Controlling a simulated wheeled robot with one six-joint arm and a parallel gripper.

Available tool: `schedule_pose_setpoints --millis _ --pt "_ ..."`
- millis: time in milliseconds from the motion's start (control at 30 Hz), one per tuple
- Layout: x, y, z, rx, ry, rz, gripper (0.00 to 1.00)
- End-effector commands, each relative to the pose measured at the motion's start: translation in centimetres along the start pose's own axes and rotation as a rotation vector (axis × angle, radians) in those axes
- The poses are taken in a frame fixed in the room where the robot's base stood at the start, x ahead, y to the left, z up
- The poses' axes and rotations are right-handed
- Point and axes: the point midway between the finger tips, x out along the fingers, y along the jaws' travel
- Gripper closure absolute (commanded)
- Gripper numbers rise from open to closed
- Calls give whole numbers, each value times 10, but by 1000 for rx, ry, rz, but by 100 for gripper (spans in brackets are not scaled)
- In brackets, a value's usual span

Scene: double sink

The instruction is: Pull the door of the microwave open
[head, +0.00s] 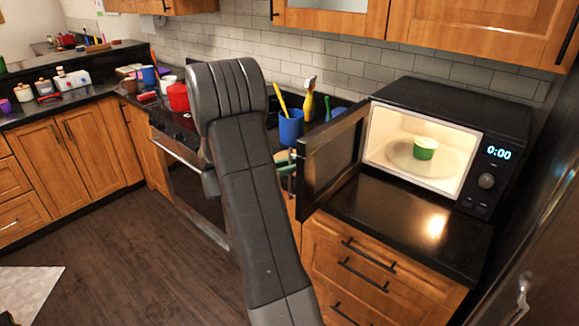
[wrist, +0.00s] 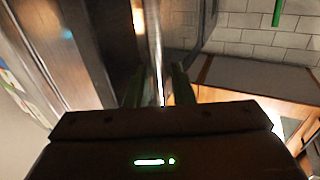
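The microwave (head: 435,112) stands on the dark counter at right, its lit inside showing. Its door (head: 333,160) is swung wide open toward the left and front. A green and white cup (head: 425,148) sits inside on the turntable. My arm rises in front of the stove, and my gripper is mostly hidden behind it, near the door's free edge. In the wrist view my gripper (wrist: 160,90) has its two greenish fingers apart, with a bright narrow bar (wrist: 155,45), apparently the door handle, between them. Gaps seem to show on both sides; contact is unclear.
Blue utensil cup (head: 291,127) and yellow spray bottle (head: 309,105) stand behind the door. A red pot (head: 178,97) sits on the stove (head: 180,165). Drawers (head: 375,270) lie below the microwave.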

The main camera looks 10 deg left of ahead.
Motion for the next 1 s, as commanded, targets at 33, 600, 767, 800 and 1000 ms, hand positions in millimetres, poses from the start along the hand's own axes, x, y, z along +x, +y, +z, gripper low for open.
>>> schedule_pose_setpoints --millis 33,600,767,800,1000 --pt "0 0 0 0 0 1 75" --pt "-48 -1 3 1 -1 -5 75" --pt "-86 -1 3 2 -1 -4 75" --pt "-94 0 3 2 -1 -2 75" --pt "-126 0 2 2 -1 0 75"
